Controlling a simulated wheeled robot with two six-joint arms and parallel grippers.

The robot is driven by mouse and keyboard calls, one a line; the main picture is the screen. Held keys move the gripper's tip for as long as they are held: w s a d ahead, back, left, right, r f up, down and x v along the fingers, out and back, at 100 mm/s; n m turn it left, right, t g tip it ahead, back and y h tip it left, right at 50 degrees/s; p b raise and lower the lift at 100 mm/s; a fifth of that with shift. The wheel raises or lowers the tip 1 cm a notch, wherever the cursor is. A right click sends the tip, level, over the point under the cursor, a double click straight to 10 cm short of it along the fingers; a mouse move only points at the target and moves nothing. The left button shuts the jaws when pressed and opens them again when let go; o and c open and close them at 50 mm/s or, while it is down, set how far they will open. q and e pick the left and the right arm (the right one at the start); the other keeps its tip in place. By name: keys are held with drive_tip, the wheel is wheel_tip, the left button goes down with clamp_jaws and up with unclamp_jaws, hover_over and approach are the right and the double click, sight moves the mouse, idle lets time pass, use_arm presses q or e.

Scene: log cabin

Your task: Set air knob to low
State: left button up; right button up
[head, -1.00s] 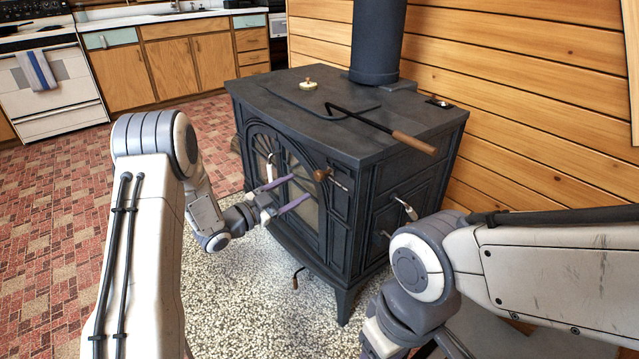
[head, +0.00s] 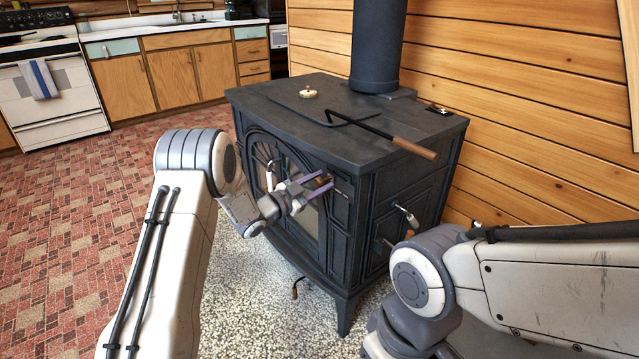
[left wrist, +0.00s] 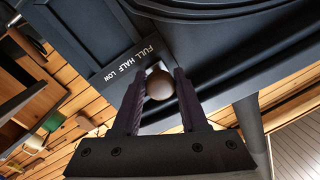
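The air knob is a round brown knob on a short rod at the stove's front corner. It shows between my left fingertips in the head view (head: 322,182) and in the left wrist view (left wrist: 160,85). White lettering, FULL HALF LOW (left wrist: 129,64), is on the dark panel beside it; the knob is nearest FULL. My left gripper (head: 328,180) has one purple finger on each side of the knob, with no clear gap, and looks shut on it. The black stove (head: 275,95) stands ahead. My right gripper is outside the head view; only its arm shows at lower right.
A metal handle (head: 405,213) sticks out from the stove's side near my right arm. A stovepipe (head: 377,45) rises behind. Floor to the left is clear.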

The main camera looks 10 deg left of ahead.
use_arm(q)
clamp_jaws()
idle(1.1)
drive_tip(key=shift+f, duration=0.1)
